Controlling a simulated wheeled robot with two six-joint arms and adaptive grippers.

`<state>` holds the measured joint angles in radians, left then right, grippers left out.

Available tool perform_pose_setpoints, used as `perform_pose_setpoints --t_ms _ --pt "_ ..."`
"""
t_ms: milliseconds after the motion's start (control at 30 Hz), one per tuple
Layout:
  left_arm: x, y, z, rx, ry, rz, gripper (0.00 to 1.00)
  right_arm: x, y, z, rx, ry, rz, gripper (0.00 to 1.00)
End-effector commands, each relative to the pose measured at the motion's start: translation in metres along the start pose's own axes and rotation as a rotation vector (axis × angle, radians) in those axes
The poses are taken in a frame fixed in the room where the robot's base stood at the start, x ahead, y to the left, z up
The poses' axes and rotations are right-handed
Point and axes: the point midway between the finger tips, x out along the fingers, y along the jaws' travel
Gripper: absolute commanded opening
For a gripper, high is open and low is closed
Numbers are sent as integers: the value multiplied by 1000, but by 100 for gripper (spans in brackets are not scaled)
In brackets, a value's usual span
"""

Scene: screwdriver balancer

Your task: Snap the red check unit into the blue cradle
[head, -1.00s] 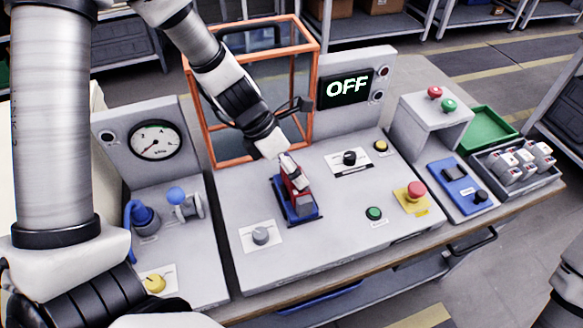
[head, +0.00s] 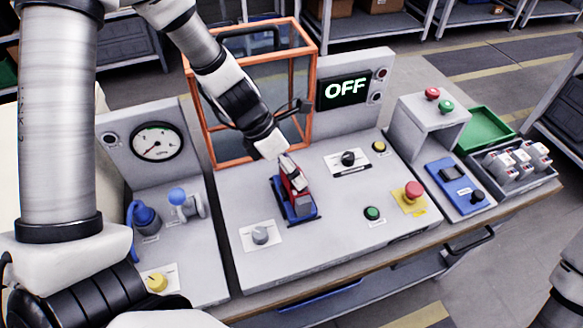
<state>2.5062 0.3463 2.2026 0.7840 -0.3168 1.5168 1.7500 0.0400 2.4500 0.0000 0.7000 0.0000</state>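The red check unit (head: 299,203) is at the blue cradle (head: 279,192) on the middle grey panel. It stands within the cradle's outline, slightly tilted. I cannot tell if it is fully seated. My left gripper (head: 291,172) reaches down from the upper left, its fingers at the top of the red unit. They look closed on it and hide part of its upper end. My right gripper is out of view; only part of an arm shows at the lower right edge.
An orange-framed guard (head: 213,163) stands behind the cradle, near my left arm. A display (head: 347,91) reads OFF. A grey knob (head: 260,234), black knob (head: 348,158), green button (head: 372,213) and red emergency button (head: 413,190) surround the cradle. A green tray (head: 487,128) sits right.

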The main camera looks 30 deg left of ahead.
Motion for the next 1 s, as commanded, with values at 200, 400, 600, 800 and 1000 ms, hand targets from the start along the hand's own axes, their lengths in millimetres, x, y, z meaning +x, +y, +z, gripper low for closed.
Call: perform_pose_setpoints --t_ms 200,400,600,800,1000 --pt "7 0 -7 -5 13 -5 5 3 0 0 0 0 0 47" --pt "9 0 -8 -4 13 -5 5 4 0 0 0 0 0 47" --pt "11 1 -9 -5 13 -3 6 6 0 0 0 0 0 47" --pt "12 2 -9 -5 13 -3 11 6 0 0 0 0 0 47" --pt "12 2 -9 -5 13 -3 13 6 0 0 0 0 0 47"
